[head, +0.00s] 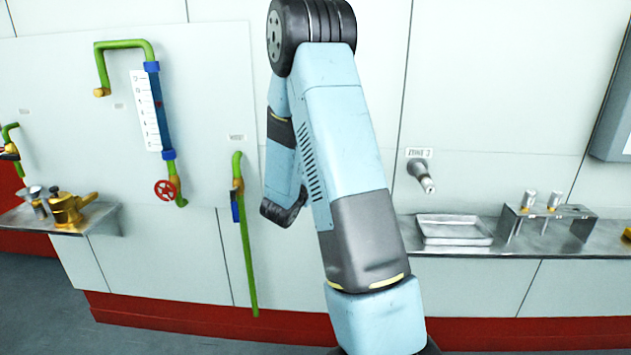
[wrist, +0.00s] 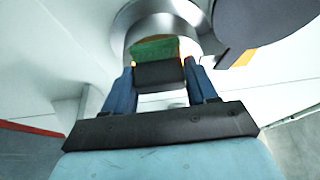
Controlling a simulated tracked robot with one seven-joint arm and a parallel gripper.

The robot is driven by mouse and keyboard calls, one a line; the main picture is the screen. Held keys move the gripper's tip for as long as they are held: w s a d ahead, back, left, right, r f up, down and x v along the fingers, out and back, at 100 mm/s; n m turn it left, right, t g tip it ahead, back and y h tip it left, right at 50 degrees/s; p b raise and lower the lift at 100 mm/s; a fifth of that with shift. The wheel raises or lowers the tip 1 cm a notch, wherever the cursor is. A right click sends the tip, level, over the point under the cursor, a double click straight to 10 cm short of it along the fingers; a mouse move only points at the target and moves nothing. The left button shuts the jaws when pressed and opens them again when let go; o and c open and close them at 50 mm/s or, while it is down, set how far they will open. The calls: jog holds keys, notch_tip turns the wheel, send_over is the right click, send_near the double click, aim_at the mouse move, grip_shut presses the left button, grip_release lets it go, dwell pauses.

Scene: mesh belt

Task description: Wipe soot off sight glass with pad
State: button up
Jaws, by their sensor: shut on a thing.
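In the wrist view my gripper (wrist: 159,70) is shut on the pad (wrist: 154,48), a dark block with a green face, held between its two blue fingers. Past the pad is a round fitting with a broad metal rim (wrist: 128,22), which looks like the sight glass. The pad overlaps the lower part of its opening. I cannot tell whether pad and glass touch. The pad hides much of the opening, so soot cannot be made out. In the head view my arm hides the gripper, pad and round fitting.
A dark rounded plate (wrist: 265,20) stands close at the fitting's right in the wrist view. In the head view, green pipework with a gauge tube (head: 160,110) is at left. A shelf with a tray (head: 453,230) and a rack (head: 550,212) is at right, below a wall nozzle (head: 421,174).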

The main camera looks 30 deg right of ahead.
jog(key=shift+w+d, duration=0.35)
jog(key=shift+w, duration=0.15)
jog(key=shift+s+d, duration=0.1)
dwell(0.3)
jog(key=s+d, duration=0.3)
jog(key=d, duration=0.2)
jog(key=shift+s+d, duration=0.15)
jog(key=shift+s, duration=0.2)
dwell(0.5)
jog(key=shift+w+a, duration=0.65)
jog(key=shift+a, duration=0.25)
jog(key=shift+w+a, duration=0.65)
jog(key=shift+a, duration=0.3)
jog(key=shift+w+a, duration=0.65)
jog(key=shift+a, duration=0.25)
